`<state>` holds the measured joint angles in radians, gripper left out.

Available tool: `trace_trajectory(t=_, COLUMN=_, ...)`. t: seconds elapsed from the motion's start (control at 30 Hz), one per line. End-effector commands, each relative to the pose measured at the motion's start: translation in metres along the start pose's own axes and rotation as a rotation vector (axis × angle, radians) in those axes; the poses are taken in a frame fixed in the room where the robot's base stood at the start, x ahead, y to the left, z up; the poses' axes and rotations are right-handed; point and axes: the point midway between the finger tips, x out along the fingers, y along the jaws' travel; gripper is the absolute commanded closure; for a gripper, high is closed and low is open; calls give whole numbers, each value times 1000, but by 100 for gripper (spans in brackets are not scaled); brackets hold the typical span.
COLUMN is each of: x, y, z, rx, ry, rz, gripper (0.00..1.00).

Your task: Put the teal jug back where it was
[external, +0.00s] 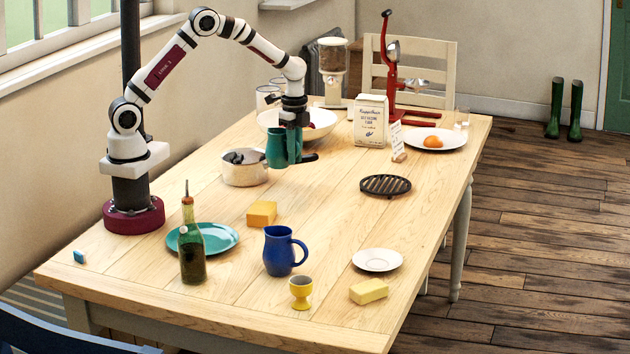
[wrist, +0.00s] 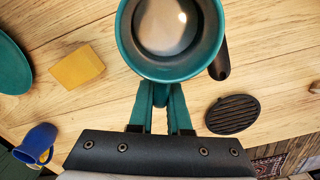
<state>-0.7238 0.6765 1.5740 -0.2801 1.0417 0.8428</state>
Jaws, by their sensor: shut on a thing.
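The teal jug (external: 276,150) is held upright above the table, just right of the steel pot in the external view. In the wrist view the jug (wrist: 123,40) shows from above at the top of the picture, with its round mouth open towards the camera. My gripper (external: 292,135) points down and is shut on the jug at its near side. In the wrist view its two fingers (wrist: 160,92) meet the jug's wall. The jug's underside is hidden in the wrist view.
The steel pot (external: 246,175) stands close to the jug. A white bowl (external: 270,122) is behind it, a flour box (external: 370,120) and black trivet (external: 385,185) to the right. A yellow block (external: 262,214), teal plate (external: 228,239) and blue jug (external: 280,252) stand nearer. The middle table is clear.

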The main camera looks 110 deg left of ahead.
Motion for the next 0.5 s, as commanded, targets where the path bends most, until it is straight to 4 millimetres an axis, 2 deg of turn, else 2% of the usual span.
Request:
trace_trajectory(t=0.13, x=-2, y=8, z=-14, rx=64, ry=0, rz=-1, gripper=100)
trace_trajectory(t=0.27, x=-5, y=22, z=-37, rx=182, ry=0, rz=0, gripper=100)
trace_trajectory(t=0.5, x=-13, y=68, z=-93, rx=499, ry=0, rz=-1, gripper=100)
